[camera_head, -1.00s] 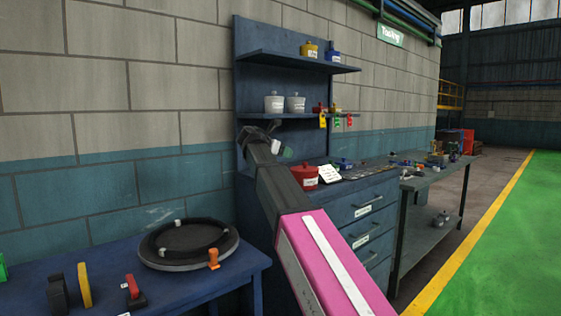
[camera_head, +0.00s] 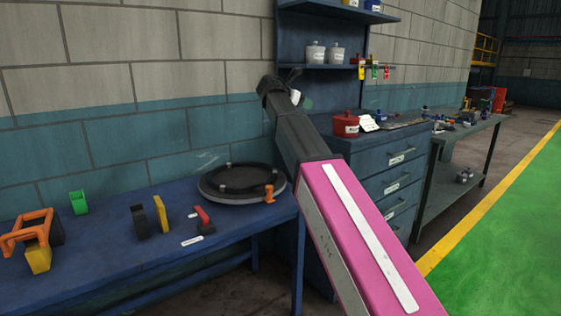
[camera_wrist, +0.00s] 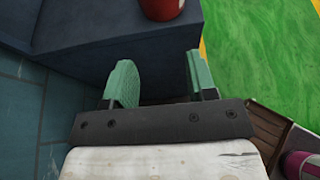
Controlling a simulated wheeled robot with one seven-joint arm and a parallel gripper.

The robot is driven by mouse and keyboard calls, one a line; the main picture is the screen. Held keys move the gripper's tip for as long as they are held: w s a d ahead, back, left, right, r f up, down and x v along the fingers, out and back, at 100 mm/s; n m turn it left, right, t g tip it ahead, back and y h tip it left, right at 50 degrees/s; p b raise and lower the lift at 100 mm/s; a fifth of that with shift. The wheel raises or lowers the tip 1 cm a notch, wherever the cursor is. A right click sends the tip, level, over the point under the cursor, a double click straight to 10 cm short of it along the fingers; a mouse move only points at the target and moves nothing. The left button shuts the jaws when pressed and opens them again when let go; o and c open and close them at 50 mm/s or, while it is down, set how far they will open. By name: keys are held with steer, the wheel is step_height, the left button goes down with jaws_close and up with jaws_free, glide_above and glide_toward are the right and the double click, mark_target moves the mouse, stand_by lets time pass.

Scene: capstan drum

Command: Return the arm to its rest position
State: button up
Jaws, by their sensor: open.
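My arm, with a pink and white link (camera_head: 365,240), reaches from the bottom right up toward the wall. Its grey end sits between the blue table and the blue cabinet. My gripper is mostly hidden behind my own arm in the head view. In the wrist view my gripper (camera_wrist: 161,85) shows two green fingers, apart and with nothing between them. Beyond them lie the cabinet's dark edge and the floor.
A blue table (camera_head: 150,262) at left holds a round black drum (camera_head: 240,180) with an orange clamp, and several small parts. A blue cabinet (camera_head: 385,165) bears a red pot (camera_head: 345,125), also in the wrist view (camera_wrist: 161,8). A grey-green bench stands at right. Green floor (camera_head: 510,240) is open.

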steer(key=s+d+f+m+g+y, duration=0.1)
steer(key=s+d+f+m+y, duration=0.2)
steer(key=f, duration=0.9)
steer(key=s+d+f+m+g, duration=0.2)
steer(key=s+f+m, duration=0.2)
steer(key=f, duration=0.8)
steer(key=s+d+f+m+g+y, duration=0.1)
steer(key=s+d+f+m+y, duration=0.2)
steer(key=f, duration=0.9)
steer(key=s+d+f+m+g+y, duration=0.2)
steer(key=s+f+m+g+y, duration=0.1)
steer(key=s+f+m, duration=1.1)
steer(key=s+f+y, duration=0.1)
steer(key=s+f, duration=0.5)
steer(key=f, duration=0.1)
steer(key=shift+f+m+g+y, duration=0.2)
steer(key=shift+m+g+y, duration=0.1)
